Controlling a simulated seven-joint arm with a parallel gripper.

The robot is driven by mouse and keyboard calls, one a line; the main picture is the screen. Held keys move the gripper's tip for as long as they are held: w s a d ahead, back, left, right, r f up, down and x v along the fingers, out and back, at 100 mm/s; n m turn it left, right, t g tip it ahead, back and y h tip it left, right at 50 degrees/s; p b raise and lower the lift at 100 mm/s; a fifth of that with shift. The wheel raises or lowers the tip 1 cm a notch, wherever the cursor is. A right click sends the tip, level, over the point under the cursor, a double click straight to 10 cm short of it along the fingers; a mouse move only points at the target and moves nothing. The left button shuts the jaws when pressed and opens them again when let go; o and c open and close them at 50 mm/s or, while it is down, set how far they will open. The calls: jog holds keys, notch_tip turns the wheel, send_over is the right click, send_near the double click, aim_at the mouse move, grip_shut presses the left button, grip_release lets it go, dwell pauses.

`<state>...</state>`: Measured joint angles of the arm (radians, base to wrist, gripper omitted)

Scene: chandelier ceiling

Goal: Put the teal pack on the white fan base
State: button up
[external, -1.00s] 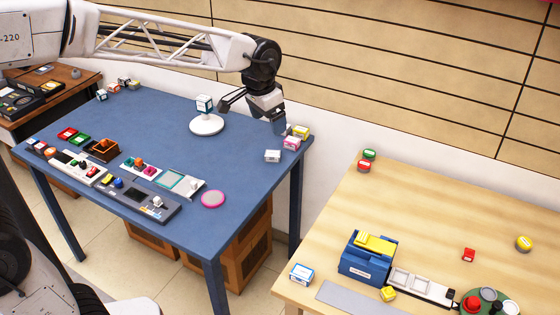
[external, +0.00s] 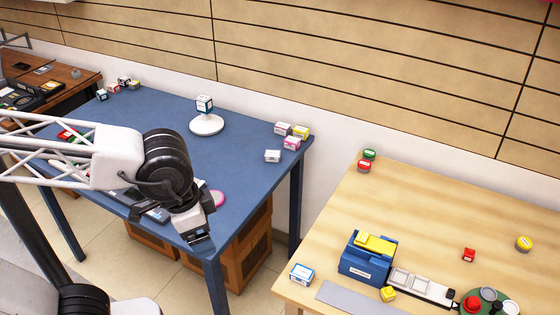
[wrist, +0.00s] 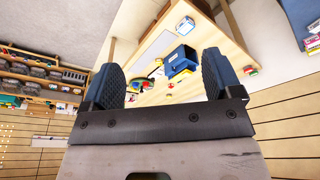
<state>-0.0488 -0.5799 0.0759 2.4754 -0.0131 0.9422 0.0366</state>
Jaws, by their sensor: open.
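The white fan base (external: 206,125) is a round white disc on the blue table, toward the back. A small white box with a dark teal band, which looks like the teal pack (external: 204,104), sits upright over its middle, on the base or a short post; I cannot tell which. My gripper (external: 198,238) is over the front edge of the blue table, well away from the pack, and points down. In the wrist view my gripper (wrist: 164,78) has its two fingers wide apart with nothing between them.
Several small packs (external: 284,129) stand at the blue table's right corner. A pink disc (external: 217,198) lies near my gripper. My arm hides the table's left front. A wooden table (external: 420,220) at right carries a blue box (external: 366,266), also in the wrist view (wrist: 182,54).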

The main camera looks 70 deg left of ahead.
jog(key=s, duration=0.1)
jog(key=s+d+f, duration=0.1)
jog(key=s, duration=0.1)
jog(key=shift+s+d+f, duration=0.15)
jog(key=shift+d+f, duration=0.15)
jog(key=shift+d, duration=0.1)
dwell(1.0)
